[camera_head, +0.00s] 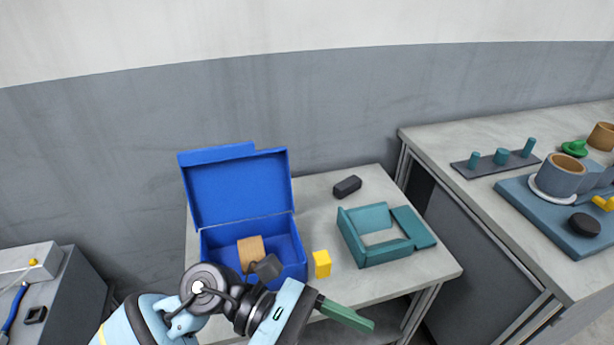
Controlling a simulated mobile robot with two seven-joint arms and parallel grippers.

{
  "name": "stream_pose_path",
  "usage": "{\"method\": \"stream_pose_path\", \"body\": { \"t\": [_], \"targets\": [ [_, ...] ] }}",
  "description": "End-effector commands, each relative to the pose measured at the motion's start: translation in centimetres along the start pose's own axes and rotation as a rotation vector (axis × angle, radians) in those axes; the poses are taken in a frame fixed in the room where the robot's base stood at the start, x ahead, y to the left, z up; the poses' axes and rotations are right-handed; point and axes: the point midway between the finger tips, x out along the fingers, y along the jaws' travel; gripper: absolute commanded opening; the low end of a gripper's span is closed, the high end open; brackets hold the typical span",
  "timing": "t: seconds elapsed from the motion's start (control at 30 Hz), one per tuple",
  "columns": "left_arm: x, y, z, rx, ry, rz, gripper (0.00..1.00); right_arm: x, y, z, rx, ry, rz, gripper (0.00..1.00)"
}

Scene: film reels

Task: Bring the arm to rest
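One arm of mine, my left, comes in from the bottom left, in front of the small table. Its gripper (334,311) points to the right, low over the table's front edge. A dark green, elongated piece shows at its end; I cannot tell whether it is a finger or a held thing. The fingers' opening is not clear from this angle. The arm's wrist hides part of the front of an open blue box (236,188), which has a tan block (251,250) inside. My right gripper is not in view.
A yellow block (322,263), a teal open tray (373,254) and a dark block (347,186) lie on the small table (322,208). A right-hand counter (460,144) carries a peg strip (498,158) and a blue board (535,208) with cups. A grey cabinet stands left.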

Motion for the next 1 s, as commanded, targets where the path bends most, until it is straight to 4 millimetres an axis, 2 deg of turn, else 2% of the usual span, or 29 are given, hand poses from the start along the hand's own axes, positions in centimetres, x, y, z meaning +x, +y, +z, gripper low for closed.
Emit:
{"method": "stream_pose_path", "body": {
  "t": [0.1,0.2,0.33,0.43,0.57,0.67,0.77,0.93,0.97,1.0],
  "targets": [
    [-0.2,0.5,2.4,-0.261,-0.273,0.095,0.76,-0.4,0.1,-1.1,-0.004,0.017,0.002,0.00],
    [-1.5,1.5,3.4,-0.488,-0.495,0.169,0.76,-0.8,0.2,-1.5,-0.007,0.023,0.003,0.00],
    [-4.3,2.9,3.0,-0.795,-0.783,0.259,0.76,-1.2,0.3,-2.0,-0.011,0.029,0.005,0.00],
    [-6.9,3.6,1.2,-1.034,-1.005,0.324,0.76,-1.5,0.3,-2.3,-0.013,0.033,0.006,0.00],
    [-10.3,3.6,-3.0,-1.344,-1.300,0.402,0.76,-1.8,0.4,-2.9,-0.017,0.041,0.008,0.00],
    [-12.7,2.5,-7.3,-1.576,-1.533,0.460,0.76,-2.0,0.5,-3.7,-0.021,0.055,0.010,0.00],
    [-14.5,0.2,-12.4,-1.796,-1.775,0.517,0.76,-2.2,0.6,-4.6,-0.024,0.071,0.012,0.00],
    [-15.9,-6.5,-21.0,-2.123,-2.206,0.605,0.76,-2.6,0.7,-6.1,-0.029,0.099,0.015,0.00],
    [-15.9,-7.8,-22.3,2.082,2.186,-0.594,0.76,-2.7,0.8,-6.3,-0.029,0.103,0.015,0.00],
    [-15.9,-9.6,-23.9,1.994,2.127,-0.572,0.76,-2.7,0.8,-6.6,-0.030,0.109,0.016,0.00]
  ]
}}
